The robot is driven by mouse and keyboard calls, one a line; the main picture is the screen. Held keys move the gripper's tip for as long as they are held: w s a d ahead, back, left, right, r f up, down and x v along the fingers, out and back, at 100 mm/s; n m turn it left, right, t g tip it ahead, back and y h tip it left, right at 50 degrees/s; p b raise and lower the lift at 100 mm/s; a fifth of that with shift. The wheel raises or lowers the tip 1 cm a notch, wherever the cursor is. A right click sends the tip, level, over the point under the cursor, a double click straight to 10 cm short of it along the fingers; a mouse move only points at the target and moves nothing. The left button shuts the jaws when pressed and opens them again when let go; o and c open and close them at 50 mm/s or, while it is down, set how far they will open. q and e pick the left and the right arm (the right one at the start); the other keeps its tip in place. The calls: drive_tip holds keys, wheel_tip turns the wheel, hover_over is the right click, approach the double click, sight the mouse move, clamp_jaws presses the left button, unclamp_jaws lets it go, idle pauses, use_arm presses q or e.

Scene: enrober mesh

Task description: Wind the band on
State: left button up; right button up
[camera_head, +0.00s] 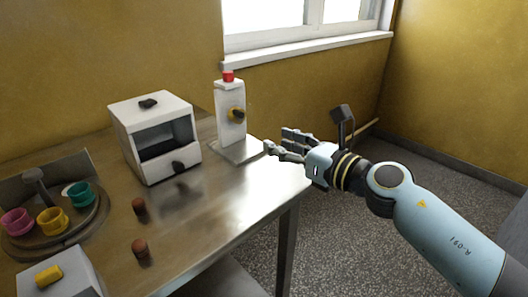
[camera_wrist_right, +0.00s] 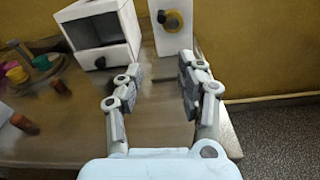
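A white box-shaped machine (camera_head: 150,112) with a dark front opening stands on the metal table. It has a dark knob (camera_head: 178,167) low on its front and a dark piece on top. It also shows in the wrist view (camera_wrist_right: 76,24). Right of it stands a white post (camera_head: 230,130) with a red top (camera_head: 228,76) and a black-and-yellow knob (camera_head: 237,114); the knob also shows in the wrist view (camera_wrist_right: 172,20). My right gripper (camera_head: 276,141) is open and empty, to the right of the post and apart from it. In the wrist view its fingers (camera_wrist_right: 160,72) are spread. I cannot make out a band. My left gripper is out of view.
A round stand (camera_head: 88,222) at left holds pink (camera_head: 16,221), yellow (camera_head: 52,220) and teal (camera_head: 80,194) cups. Two brown pieces (camera_head: 139,206) (camera_head: 140,248) sit on the table (camera_head: 215,205). A grey box (camera_head: 75,270) with a yellow top piece is at front left.

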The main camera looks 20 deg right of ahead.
sight(242, 116)
drive_tip(key=shift+n+t, duration=0.3)
drive_tip(key=shift+t, duration=0.3)
drive_tip(key=x, duration=0.4)
drive_tip(key=r+b+x, duration=0.1)
drive_tip(key=x, duration=0.3)
drive_tip(key=b+x, duration=0.1)
drive_tip(key=x, duration=0.3)
drive_tip(key=shift+w+d+r, duration=0.15)
drive_tip(key=shift+r, duration=0.1)
drive_tip(key=shift+w+b, duration=0.3)
drive_tip(key=shift+w, duration=0.2)
drive_tip(key=shift+a, duration=0.2)
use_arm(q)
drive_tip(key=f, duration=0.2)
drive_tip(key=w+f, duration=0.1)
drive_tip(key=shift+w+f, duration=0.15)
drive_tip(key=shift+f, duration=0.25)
use_arm(e)
clamp_jaws()
